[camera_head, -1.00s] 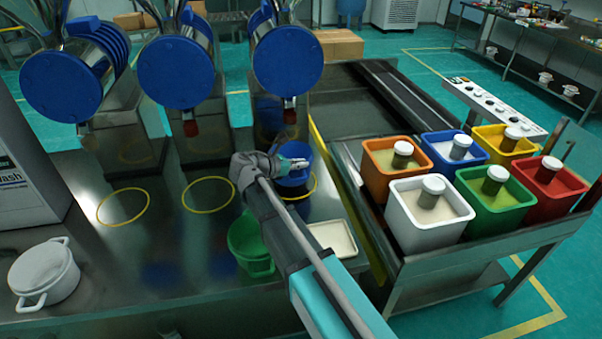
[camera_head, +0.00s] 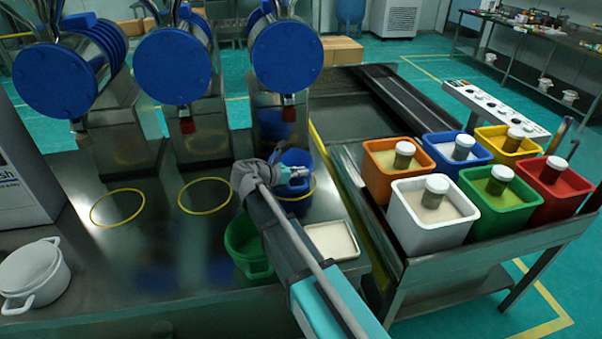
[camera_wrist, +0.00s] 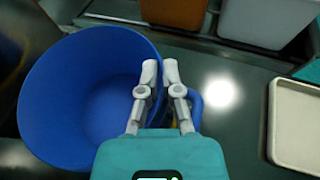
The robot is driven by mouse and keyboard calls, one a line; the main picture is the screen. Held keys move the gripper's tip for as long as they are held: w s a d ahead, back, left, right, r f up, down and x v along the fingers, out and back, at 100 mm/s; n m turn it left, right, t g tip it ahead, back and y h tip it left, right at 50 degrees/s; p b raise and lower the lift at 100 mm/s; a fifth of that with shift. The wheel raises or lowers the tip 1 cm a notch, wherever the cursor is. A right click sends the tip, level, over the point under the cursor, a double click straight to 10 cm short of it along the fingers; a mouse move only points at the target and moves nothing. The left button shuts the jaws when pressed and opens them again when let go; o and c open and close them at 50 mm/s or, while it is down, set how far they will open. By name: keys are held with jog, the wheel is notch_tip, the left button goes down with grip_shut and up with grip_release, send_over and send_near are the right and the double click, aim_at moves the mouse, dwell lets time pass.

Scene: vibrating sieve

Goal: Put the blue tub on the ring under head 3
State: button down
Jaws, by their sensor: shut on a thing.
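The blue tub (camera_head: 295,187) is over the yellow ring (camera_head: 314,188) below the rightmost blue-faced head (camera_head: 287,57). Parts of the ring show at the tub's right and lower edge; the rest is hidden by the tub and my arm. The tub looks upright and low, but I cannot tell whether it touches the table. My gripper (camera_wrist: 160,72) is shut on the tub's right side in the wrist view, at the rim by its blue handle (camera_wrist: 195,108). The tub's open mouth (camera_wrist: 90,95) looks empty.
Two empty yellow rings (camera_head: 118,208) (camera_head: 206,195) lie to the left. A green tub (camera_head: 246,245) and a cream tray (camera_head: 332,240) are close by my arm. A white pot (camera_head: 35,275) is at far left. Several coloured bins, including an orange one (camera_head: 378,178), stand on the right cart.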

jog(key=c, duration=0.8)
grip_release()
jog(key=shift+s+a, duration=0.1)
jog(key=p+v, duration=0.3)
jog(key=v, duration=0.8)
jog(key=shift+s+a+p, duration=0.2)
jog(key=shift+a+p, duration=0.1)
jog(key=shift+p, duration=0.05)
jog(key=shift+r, duration=0.1)
